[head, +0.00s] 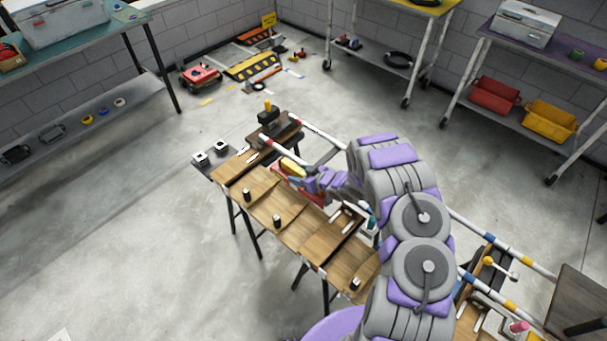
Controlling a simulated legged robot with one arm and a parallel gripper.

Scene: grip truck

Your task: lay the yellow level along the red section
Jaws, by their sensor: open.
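A small yellow piece (292,167), which looks like the yellow level, shows at the workbench's far right part. Red surface (316,197), which looks like the red section, shows around and below my gripper. The yellow piece appears to lie at the left end of this red area, but I cannot tell whether it rests flat on it. My gripper (305,182) is open, low over the red area and just right of the yellow piece. The purple and grey arm hides much of the bench's right side and part of the red section.
The wooden workbench (262,193) carries several dark upright pegs (276,220) and a black and yellow tool (268,113) at its far end. White striped poles (520,263) run along the right. Shelves (545,50) stand at the back. Floor to the left is clear.

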